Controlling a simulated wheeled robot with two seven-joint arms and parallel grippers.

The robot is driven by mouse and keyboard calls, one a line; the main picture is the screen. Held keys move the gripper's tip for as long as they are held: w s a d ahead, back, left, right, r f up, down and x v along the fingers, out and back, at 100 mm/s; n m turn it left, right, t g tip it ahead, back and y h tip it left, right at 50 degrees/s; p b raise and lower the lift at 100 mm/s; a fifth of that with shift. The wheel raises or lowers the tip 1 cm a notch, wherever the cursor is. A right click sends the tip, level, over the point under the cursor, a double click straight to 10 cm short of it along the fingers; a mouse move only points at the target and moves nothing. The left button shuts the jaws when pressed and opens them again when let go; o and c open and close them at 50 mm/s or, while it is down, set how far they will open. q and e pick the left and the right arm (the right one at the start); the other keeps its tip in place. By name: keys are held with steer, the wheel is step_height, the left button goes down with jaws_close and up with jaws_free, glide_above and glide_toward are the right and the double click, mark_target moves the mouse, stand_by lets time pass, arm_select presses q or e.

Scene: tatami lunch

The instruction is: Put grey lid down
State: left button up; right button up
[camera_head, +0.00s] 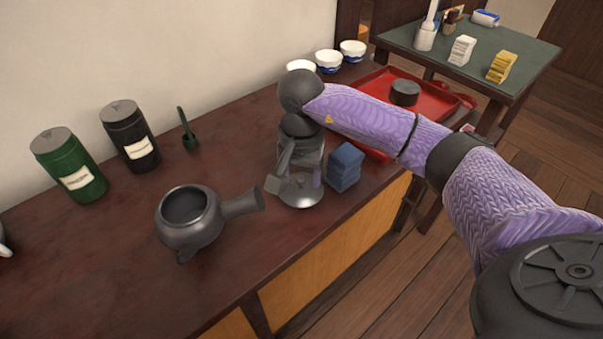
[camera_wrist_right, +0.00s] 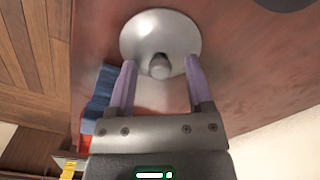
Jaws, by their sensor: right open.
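The grey lid (camera_head: 302,198) is a shiny round disc on the dark red-brown counter, right of the open dark teapot (camera_head: 180,233). It also shows in the right wrist view (camera_wrist_right: 160,28), with its knob pointing toward the camera. My right gripper (camera_head: 296,181) is above the lid and partly covers it in the head view. In the right wrist view my right gripper (camera_wrist_right: 161,66) is open, its purple fingers apart on both sides of the knob with gaps visible. The lid appears to lie flat. My left gripper is not in view.
A green canister (camera_head: 70,165), a black canister (camera_head: 130,136) and a green scoop (camera_head: 187,130) stand along the wall. A red tray (camera_head: 443,95) lies behind my right arm. The front counter is clear.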

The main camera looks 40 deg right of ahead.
mark_target(301, 177)
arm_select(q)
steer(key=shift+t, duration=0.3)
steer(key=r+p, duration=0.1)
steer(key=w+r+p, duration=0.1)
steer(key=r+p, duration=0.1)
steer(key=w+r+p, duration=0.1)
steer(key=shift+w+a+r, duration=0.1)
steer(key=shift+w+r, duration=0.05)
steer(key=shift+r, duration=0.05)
arm_select(e)
step_height(301, 177, up, 12)
steer(key=shift+f, duration=0.15)
